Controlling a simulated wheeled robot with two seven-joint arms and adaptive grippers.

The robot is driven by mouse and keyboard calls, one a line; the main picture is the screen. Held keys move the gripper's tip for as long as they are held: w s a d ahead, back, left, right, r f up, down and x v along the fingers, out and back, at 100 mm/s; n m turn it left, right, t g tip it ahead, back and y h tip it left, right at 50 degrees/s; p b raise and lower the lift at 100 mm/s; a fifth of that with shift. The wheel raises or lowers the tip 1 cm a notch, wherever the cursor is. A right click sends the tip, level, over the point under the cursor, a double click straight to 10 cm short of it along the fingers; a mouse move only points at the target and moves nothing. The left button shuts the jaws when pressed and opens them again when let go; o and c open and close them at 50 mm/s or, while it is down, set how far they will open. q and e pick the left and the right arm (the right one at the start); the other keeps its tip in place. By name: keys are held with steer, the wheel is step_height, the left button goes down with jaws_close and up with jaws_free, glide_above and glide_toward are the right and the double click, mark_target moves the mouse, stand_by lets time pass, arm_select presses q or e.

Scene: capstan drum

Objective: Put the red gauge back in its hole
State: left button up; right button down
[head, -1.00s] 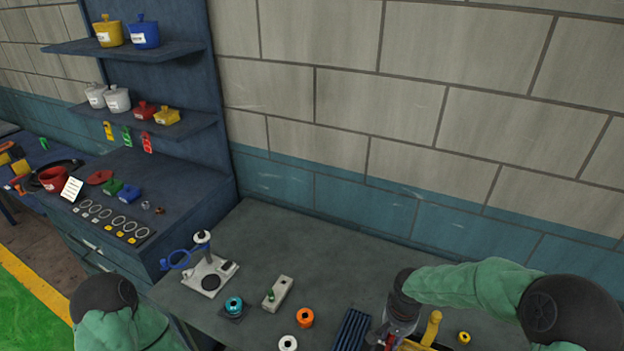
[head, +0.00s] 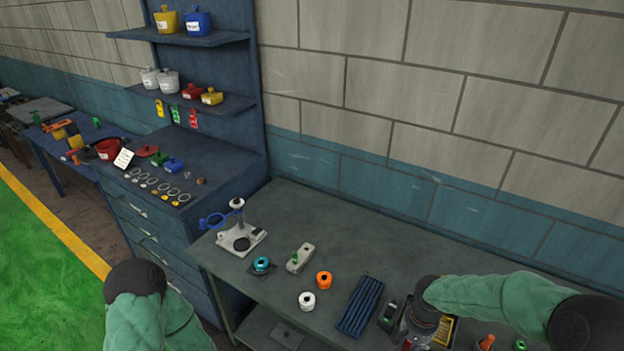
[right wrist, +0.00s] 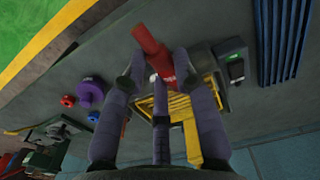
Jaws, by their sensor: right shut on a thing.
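The red gauge (right wrist: 152,45) shows in the right wrist view as a red body with white marking, tilted between my right fingers. My right gripper (right wrist: 157,72) is shut on it, above the bench. In the head view the right gripper (head: 414,338) is at the bottom right, mostly hidden by its own wrist, with a little red beside it. A pale block (head: 303,254) with a green gauge (head: 294,258) on it stands mid-bench, left of the right gripper. I cannot make out an empty hole in it. My left gripper is out of frame; only that arm shows.
A blue ribbed rack (head: 360,306) lies between the block and my right arm. An orange spool (head: 324,280), a white spool (head: 307,301) and a teal spool (head: 261,265) stand near the block. A stand (head: 240,236) is at left. The bench's back is clear.

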mark_target(375, 347)
steer(key=shift+w+a+f+b, duration=0.3)
steer(key=shift+w+f+b, duration=0.1)
steer(key=shift+f, duration=0.2)
steer(key=shift+a+f+n, duration=0.2)
steer(key=shift+f+n, duration=0.05)
steer(key=shift+n, duration=0.15)
steer(key=a+f+n+b, duration=0.1)
steer(key=a+f+b, duration=0.1)
steer(key=w+a+f+n+b, duration=0.1)
steer(key=a+f+b, duration=0.1)
steer(key=b, duration=0.1)
steer(key=w+a+f+n+b, duration=0.1)
steer(key=a+f+n+b, duration=0.1)
steer(key=b, duration=0.1)
steer(key=shift+w+f, duration=0.15)
steer(key=shift+f, duration=0.2)
steer(key=shift+w+a+f+n, duration=0.15)
steer(key=shift+a+f+n, duration=0.15)
steer(key=shift+a+n, duration=0.1)
